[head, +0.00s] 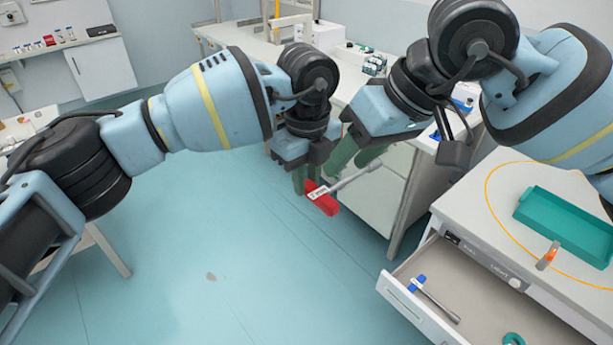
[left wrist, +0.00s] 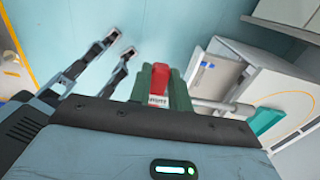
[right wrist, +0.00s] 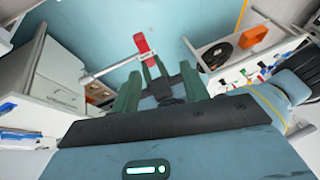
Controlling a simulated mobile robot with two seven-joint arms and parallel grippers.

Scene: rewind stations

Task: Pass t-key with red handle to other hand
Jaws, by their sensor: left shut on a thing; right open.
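The t-key with red handle (head: 327,204) hangs in the air in the middle of the head view. Its grey shaft (head: 354,180) points up and right. My left gripper (head: 306,186) is shut on the red handle, which shows between its green fingers in the left wrist view (left wrist: 160,72). My right gripper (head: 355,163) is open beside it, its fingertips close to the shaft. In the right wrist view the red handle (right wrist: 141,43) lies beyond my right fingers, and the shaft runs left past the left finger. Whether the fingers touch the shaft I cannot tell.
An open drawer (head: 405,292) at the lower right holds a blue-handled tool (head: 418,281) and a green ring (head: 513,339). A teal tray (head: 565,227) and an orange-tipped item (head: 547,256) are on the cabinet above. Benches stand behind; the floor below the grippers is clear.

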